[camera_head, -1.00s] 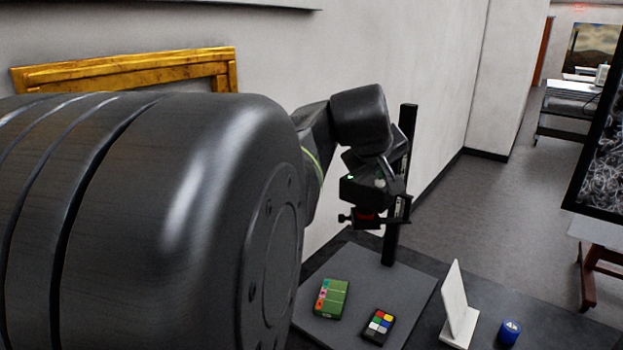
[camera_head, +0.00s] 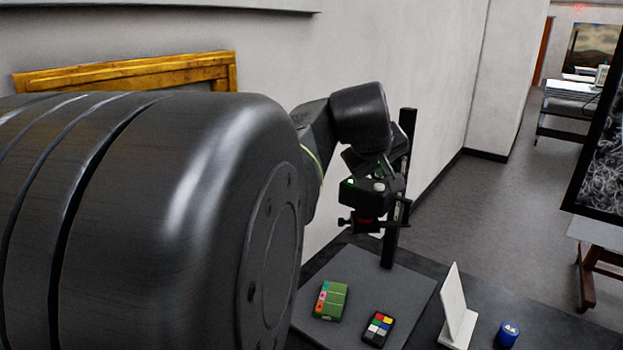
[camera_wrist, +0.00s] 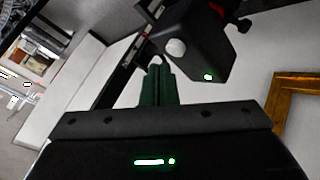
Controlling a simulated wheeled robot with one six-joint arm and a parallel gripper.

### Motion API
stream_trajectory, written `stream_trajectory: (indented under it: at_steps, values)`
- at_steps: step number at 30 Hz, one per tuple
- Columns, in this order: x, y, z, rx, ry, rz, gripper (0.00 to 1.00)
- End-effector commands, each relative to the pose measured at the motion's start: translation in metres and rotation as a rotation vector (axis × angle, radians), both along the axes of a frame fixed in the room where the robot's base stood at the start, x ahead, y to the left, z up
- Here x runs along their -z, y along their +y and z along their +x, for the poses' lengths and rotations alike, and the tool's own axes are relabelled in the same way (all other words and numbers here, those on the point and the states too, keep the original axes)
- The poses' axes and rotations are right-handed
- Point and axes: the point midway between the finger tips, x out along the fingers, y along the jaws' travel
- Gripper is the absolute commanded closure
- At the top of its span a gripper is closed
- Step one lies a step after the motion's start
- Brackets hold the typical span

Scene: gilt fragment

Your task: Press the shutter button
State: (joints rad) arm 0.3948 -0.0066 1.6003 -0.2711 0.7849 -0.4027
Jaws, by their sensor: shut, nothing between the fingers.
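A black camera (camera_head: 365,196) is mounted on an upright black column (camera_head: 393,235), lens side down, with a small green light on its body. Its pale round shutter button (camera_head: 379,186) is on top. In the wrist view the button (camera_wrist: 176,47) and the camera body (camera_wrist: 208,45) show clearly. My gripper (camera_head: 384,170) is just above the camera top. In the wrist view my gripper (camera_wrist: 156,64) is shut and empty, its fingertips beside the button in the picture. They look apart from it; the exact gap is hard to judge.
A grey baseboard (camera_head: 400,283) below the camera carries a green box (camera_head: 331,300) and a colour-patch card (camera_head: 378,328). A white angled stand (camera_head: 455,305) and a blue cylinder (camera_head: 508,333) are to the right. A gilt frame (camera_head: 130,70) is by the wall. My arm hides the left side.

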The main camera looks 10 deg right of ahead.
Motion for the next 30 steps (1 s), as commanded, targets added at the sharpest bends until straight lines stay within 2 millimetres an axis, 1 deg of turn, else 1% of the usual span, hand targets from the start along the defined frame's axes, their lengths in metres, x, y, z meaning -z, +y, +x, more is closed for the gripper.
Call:
stream_trajectory:
  at_steps: [8,11,23,26,30]
  values:
    - [-0.002,0.000,0.000,0.000,0.000,0.000,1.00]
    - [-0.008,0.000,0.000,0.000,0.000,0.000,1.00]
    - [-0.049,0.000,0.000,0.000,-0.001,-0.001,1.00]
    - [-0.051,0.000,0.000,0.000,-0.001,-0.001,1.00]
    - [-0.050,0.000,0.000,-0.001,-0.001,0.000,1.00]
